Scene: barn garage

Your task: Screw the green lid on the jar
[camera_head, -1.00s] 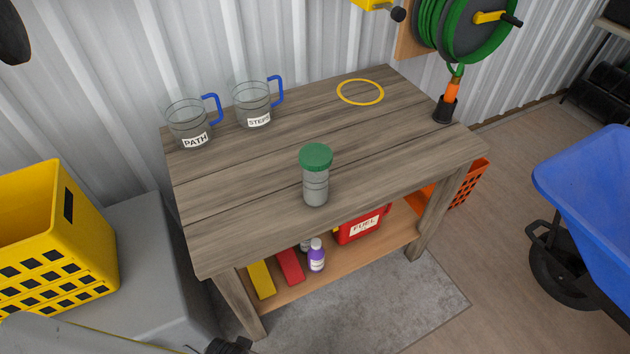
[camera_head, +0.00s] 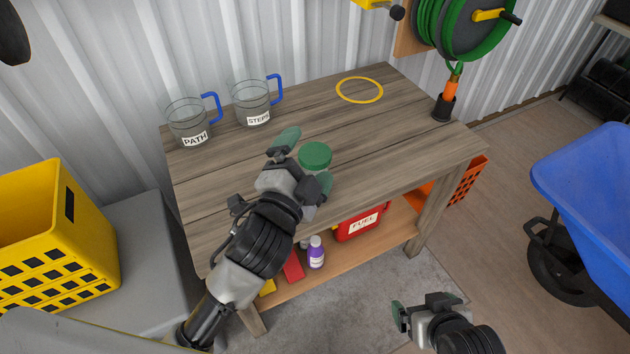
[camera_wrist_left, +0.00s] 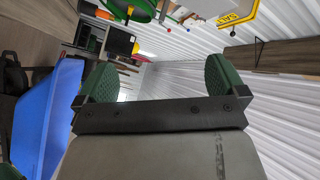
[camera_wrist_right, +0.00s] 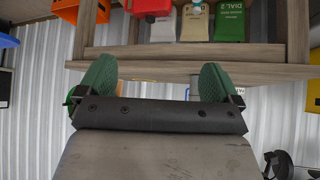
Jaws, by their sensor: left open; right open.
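The jar (camera_head: 305,172) stands upright on the wooden workbench with the green lid (camera_head: 315,155) on its top. How tightly the lid sits cannot be told. My left gripper (camera_head: 305,162) is open at the jar, its green fingertips to the left of and below the lid in the head view. It hides most of the jar's body. The left wrist view shows no jar between the fingers (camera_wrist_left: 160,80), so I cannot tell whether they straddle it. My right gripper (camera_head: 420,306) is open and empty in front of the bench, also seen in the right wrist view (camera_wrist_right: 153,80).
On the workbench (camera_head: 400,140) are two clear mugs labelled PATH (camera_head: 190,125) and STEPS (camera_head: 252,103), and a yellow ring (camera_head: 360,90). A red fuel can (camera_head: 360,222) and bottles are on the lower shelf. A blue wheelbarrow (camera_head: 590,200) stands right.

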